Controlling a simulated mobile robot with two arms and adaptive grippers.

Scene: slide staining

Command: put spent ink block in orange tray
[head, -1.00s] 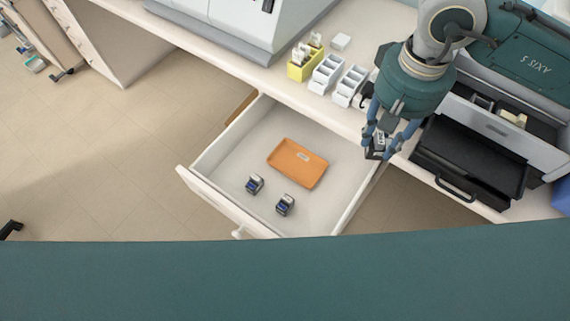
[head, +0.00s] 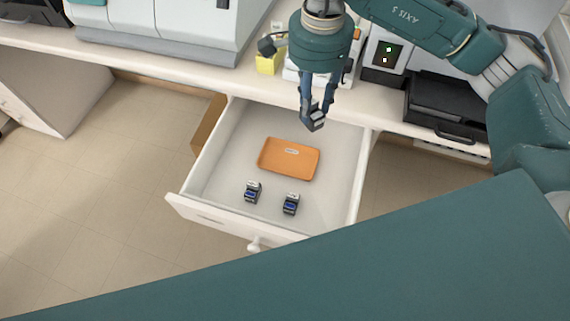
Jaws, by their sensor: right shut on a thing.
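The orange tray (head: 289,160) lies flat and empty in the open white drawer. My right gripper (head: 313,122) points down above the back right part of the drawer. It is shut on a small dark grey block (head: 314,124), the ink block, held just beyond the tray's back right corner in the picture. Two other small dark blocks with blue faces, one on the left (head: 253,191) and one on the right (head: 291,204), stand in the drawer in front of the tray. My left gripper is not in view.
The open drawer (head: 178,206) has raised walls and a knob in front. On the counter behind are a yellow holder (head: 268,64), partly hidden white racks, a white machine (head: 170,30) and a black tray (head: 447,108). Drawer floor around the orange tray is mostly clear.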

